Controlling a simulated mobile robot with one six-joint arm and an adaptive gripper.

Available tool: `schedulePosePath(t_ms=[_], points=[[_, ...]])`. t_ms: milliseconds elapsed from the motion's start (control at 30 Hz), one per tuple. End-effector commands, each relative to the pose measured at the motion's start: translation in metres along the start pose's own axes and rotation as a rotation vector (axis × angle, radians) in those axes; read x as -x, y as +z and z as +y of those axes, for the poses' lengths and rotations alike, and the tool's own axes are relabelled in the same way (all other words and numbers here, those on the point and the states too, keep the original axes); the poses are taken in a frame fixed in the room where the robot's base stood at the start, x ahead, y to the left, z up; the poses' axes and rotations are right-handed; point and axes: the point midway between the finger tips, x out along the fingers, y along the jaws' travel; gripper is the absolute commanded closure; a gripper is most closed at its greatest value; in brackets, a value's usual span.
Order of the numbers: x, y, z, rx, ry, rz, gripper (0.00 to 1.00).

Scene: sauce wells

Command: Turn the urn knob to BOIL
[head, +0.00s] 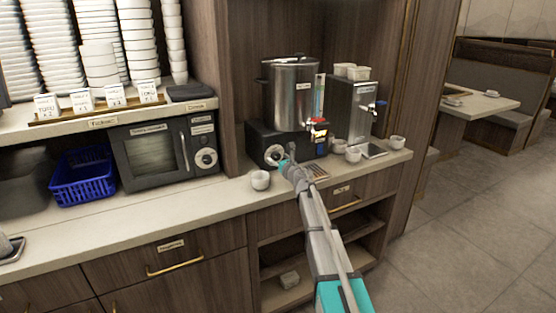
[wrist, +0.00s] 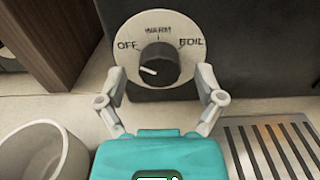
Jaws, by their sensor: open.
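The urn (head: 291,95) is a steel cylinder on a black base on the counter. Its knob (wrist: 159,63) is black, on a round white dial (wrist: 131,29) marked OFF at left, WARM at top and BOIL at right; the dial also shows in the head view (head: 273,155). The knob's white mark sits at its left, closest to the OFF side and a little below that word. My gripper (wrist: 161,73) is open, with a finger at each side of the dial's lower part and the knob between and beyond them. Contact with the knob is not visible. It also shows in the head view (head: 286,162).
A white cup (head: 260,180) stands left of my gripper, close by in the wrist view (wrist: 42,152). A slatted drip tray (head: 317,171) lies at right. A second dispenser (head: 351,109) and small cups stand further right. A microwave (head: 165,150) is at left.

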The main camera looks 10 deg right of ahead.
Motion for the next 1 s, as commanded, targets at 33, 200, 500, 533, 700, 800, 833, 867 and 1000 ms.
schedulePosePath(t_ms=[33,200,500,533,700,800,833,867,1000], points=[[0.0,0.0,0.0001,0.0,0.0,0.0,0.14],[0.0002,0.0,0.0002,0.0,0.0,0.0,0.19],[0.0002,0.0,0.0002,0.0,0.0,0.0,0.75],[0.0002,0.0,0.0002,0.0,0.0,0.0,0.8],[0.0001,0.0,0.0001,-0.001,0.0,0.0,0.96],[0.0,0.0,0.0001,-0.006,0.0,0.0,0.96],[0.0,0.0,0.0001,-0.01,0.0,0.0,0.96],[0.0,0.0,0.0001,-0.013,0.0,0.0,0.96],[-0.0001,0.0001,0.0001,-0.047,0.0,0.0,0.96]])
